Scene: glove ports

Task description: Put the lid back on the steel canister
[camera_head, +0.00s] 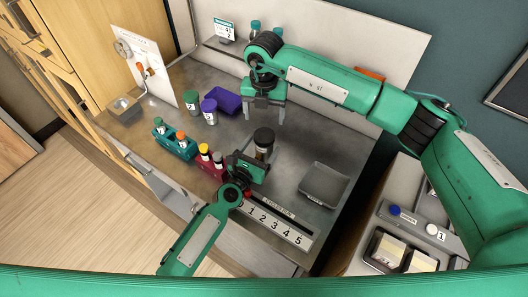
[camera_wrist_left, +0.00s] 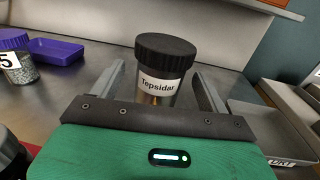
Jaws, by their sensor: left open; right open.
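A jar (camera_head: 262,148) with a black lid (camera_head: 264,134) on top stands upright on the steel table. In the left wrist view the jar (camera_wrist_left: 158,88) bears the label "Tepsidar" and its black lid (camera_wrist_left: 165,46) sits on it. No other vessel in view is clearly a steel canister, and I see no separate loose lid. My left gripper (camera_head: 259,157) is open, with its fingers to either side of the jar in the left wrist view; contact cannot be told. My right gripper (camera_head: 264,112) is open and empty, pointing down behind the jar.
A grey tray (camera_head: 325,184) stands to the right and a numbered strip (camera_head: 274,222) at the front. A red rack (camera_head: 209,164), teal rack (camera_head: 174,143), green-lidded jar (camera_head: 192,101), purple-lidded jar (camera_head: 209,112) and purple bin (camera_head: 224,100) stand left.

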